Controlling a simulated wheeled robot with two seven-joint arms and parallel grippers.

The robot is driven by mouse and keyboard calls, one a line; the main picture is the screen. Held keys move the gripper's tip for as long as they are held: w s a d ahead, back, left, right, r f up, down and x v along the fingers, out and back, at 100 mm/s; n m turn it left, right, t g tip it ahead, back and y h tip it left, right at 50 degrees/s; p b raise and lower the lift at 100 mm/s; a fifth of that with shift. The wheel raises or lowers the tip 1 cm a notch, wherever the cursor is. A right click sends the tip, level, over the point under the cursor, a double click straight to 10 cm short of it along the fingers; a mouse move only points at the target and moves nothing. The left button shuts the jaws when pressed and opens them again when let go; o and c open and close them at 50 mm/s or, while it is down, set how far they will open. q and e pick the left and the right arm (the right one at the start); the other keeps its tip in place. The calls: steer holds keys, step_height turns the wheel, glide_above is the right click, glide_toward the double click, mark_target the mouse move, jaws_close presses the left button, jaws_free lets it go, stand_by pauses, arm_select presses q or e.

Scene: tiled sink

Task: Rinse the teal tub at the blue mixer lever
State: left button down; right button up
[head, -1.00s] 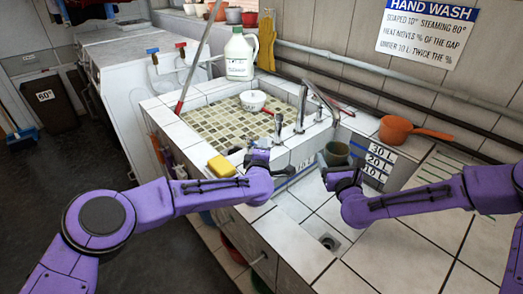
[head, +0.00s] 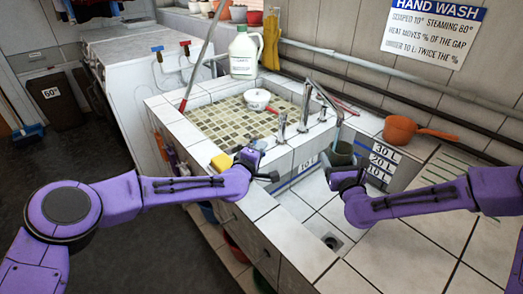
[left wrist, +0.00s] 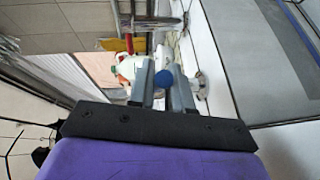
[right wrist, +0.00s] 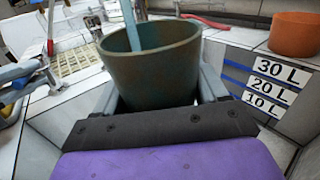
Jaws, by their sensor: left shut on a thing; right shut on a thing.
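The teal tub (head: 342,154) looks dark grey-green and is upright over the tiled basin. My right gripper (head: 345,172) is shut on it; the right wrist view shows the tub (right wrist: 152,80) between the fingers, open end up. A bluish water stream (right wrist: 131,25) falls from the spout (head: 322,92) into the tub. My left gripper (head: 265,160) is at the sink's front rim. In the left wrist view its fingers are shut on the round blue mixer lever knob (left wrist: 166,79). The lever is mostly hidden by the gripper in the head view.
A yellow sponge (head: 221,162) lies on the rim left of my left gripper. A white pot (head: 257,101) and jug (head: 243,52) stand behind. An orange pan (head: 400,129) is on the right ledge, near the litre labels (head: 380,162). The basin floor with its drain (head: 331,242) is clear.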

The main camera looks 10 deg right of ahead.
arm_select(q)
steer(key=c, duration=1.2)
jaws_free()
steer(key=shift+o, duration=0.2)
steer(key=v, duration=1.2)
